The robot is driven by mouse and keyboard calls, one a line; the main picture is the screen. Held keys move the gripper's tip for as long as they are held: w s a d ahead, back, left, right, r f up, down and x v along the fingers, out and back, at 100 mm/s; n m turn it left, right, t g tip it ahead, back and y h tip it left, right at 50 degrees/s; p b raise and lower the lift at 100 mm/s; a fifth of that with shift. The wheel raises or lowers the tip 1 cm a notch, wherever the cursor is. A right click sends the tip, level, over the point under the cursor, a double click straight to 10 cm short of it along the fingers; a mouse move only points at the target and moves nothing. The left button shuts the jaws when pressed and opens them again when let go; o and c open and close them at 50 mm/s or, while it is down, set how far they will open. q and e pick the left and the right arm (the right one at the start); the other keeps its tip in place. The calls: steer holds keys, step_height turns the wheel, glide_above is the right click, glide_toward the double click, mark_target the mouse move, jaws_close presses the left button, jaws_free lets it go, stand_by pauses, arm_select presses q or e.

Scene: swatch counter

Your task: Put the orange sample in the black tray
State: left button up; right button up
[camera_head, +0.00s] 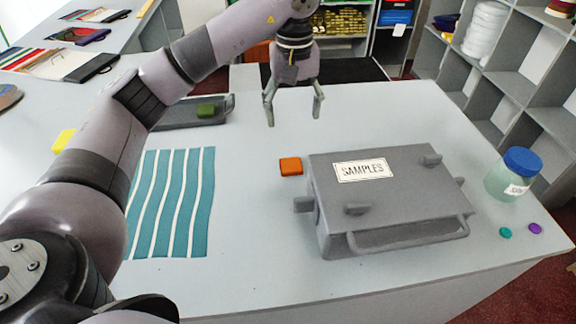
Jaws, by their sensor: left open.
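The orange sample (290,166) is a small block lying on the grey counter, just left of the grey SAMPLES case. My left gripper (293,119) is open and empty, pointing down above the counter, higher in the picture than the orange sample and apart from it. The black tray (180,118) looks dark grey and lies left of the gripper. My left arm hides part of its left side. A dark green block (207,110) is in the tray. My right gripper is not in view.
The SAMPLES case (400,206) with a front handle takes up the right middle. A blue-lidded jar (511,175), a teal disc (505,232) and a purple disc (535,228) are at right. A teal striped cloth (175,205) and a yellow block (64,140) lie left.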

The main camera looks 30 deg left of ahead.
arm_select(q)
step_height(320, 180, down, 6)
steer(key=p, duration=0.3)
glide_above(292, 166)
step_height(292, 166, down, 4)
steer(key=shift+f, duration=0.25)
step_height(292, 166, down, 4)
steer(key=p, duration=0.2)
steer(key=shift+s+f+p, duration=0.1)
steer(key=shift+f+p, duration=0.05)
steer(key=shift+p, duration=0.25)
steer(key=shift+f, duration=0.3)
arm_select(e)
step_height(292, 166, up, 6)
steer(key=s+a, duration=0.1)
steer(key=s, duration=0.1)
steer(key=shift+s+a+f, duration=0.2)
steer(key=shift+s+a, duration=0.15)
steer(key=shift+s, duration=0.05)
arm_select(q)
steer(key=shift+c, duration=0.4)
steer(key=c, duration=0.9)
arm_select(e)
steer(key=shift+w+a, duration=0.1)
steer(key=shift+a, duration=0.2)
